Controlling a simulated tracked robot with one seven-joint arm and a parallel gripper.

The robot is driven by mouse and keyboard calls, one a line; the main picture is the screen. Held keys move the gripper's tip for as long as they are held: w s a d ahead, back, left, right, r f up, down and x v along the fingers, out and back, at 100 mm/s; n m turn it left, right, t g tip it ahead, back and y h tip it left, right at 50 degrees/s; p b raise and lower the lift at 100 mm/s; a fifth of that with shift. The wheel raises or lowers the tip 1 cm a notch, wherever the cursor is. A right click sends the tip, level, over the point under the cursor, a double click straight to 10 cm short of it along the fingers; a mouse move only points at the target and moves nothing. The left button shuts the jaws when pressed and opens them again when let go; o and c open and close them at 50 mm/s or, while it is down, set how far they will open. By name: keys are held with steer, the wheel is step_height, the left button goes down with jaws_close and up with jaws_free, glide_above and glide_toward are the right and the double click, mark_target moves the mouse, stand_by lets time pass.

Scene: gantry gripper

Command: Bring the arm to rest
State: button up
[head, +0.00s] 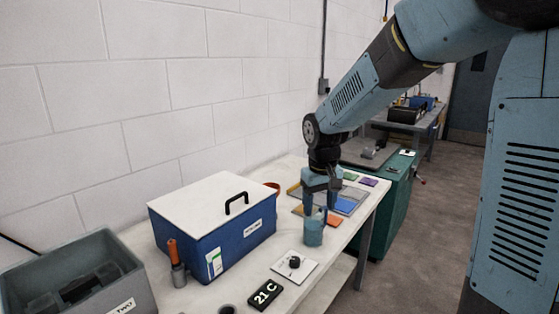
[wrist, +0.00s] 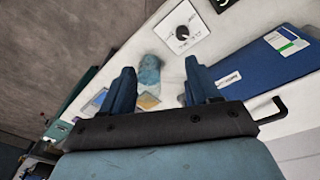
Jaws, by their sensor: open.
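My gripper (head: 321,203) points down over the white table, at the end of my bent arm. In the wrist view its two fingers (wrist: 160,80) stand wide apart with nothing gripped. A teal cup-like object (head: 313,231) stands on the table just below and in front of the gripper. In the wrist view the teal object (wrist: 149,72) shows beyond the fingertips, near the left finger. I cannot tell how much room lies between it and the fingers.
A blue box (head: 225,245) with a white lid and black handle stands left of the gripper. A grey bin (head: 80,285), an orange-handled tool (head: 173,252), a dial plate (head: 295,265) and a "21 C" display (head: 265,295) are nearby. Flat coloured trays (head: 347,203) lie behind the gripper.

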steer(key=s+d+r+m+t, duration=0.1)
steer(key=s+d+r, duration=0.2)
steer(key=s, duration=0.4)
steer(key=s+d+r+m+t, duration=0.1)
steer(key=s+d+r, duration=0.3)
steer(key=s, duration=0.3)
steer(key=s+d+r+m+t, duration=0.2)
steer(key=s+d+r, duration=0.2)
steer(key=s, duration=0.4)
steer(key=shift+d+r, duration=0.25)
steer(key=shift+d, duration=0.6)
